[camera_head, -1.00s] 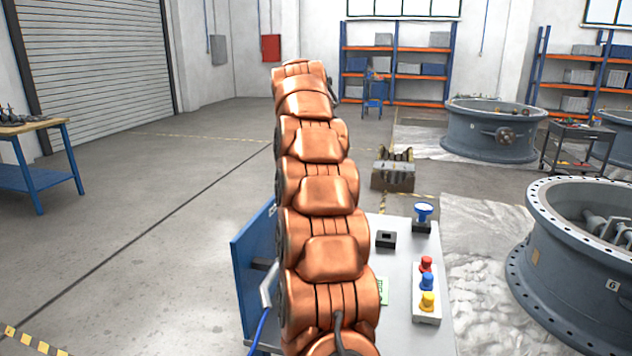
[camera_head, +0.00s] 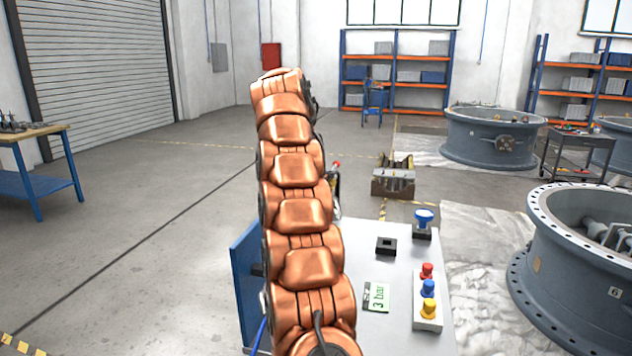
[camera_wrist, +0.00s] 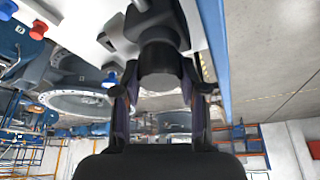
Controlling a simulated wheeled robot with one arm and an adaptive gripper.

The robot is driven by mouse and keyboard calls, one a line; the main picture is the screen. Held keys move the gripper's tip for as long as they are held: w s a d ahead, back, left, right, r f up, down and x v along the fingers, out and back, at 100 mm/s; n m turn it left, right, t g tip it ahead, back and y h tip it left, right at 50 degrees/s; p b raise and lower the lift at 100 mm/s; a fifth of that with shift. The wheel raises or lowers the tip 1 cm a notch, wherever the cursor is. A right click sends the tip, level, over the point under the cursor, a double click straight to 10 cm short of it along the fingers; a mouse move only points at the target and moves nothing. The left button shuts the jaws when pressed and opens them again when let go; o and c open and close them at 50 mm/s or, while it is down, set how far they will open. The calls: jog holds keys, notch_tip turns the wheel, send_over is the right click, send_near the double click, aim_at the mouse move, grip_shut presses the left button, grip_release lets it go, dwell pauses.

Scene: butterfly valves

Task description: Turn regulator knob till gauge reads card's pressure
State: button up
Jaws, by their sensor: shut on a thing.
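A card (camera_head: 377,298) reading "3 bar" lies on the light table top (camera_head: 395,325), just right of my arm in the head view. My gripper (camera_wrist: 161,92) shows in the wrist view, its two fingers closed on either side of a dark round knob (camera_wrist: 160,57). The knob sits on a darker body at the top of that picture. In the head view my arm hides the gripper and the knob. I cannot make out a gauge face or its reading in either view.
A blue valve handle (camera_head: 424,215), a black block (camera_head: 386,244) and a strip of red, blue and yellow knobs (camera_head: 428,290) stand on the table's right side. A blue panel (camera_head: 246,285) edges its left. A large flanged ring (camera_head: 580,240) stands at right.

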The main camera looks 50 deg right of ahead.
jog(key=o, duration=1.1)
jog(key=shift+o, duration=0.2)
jog(key=shift+s+n, duration=0.1)
jog(key=shift+n, duration=0.2)
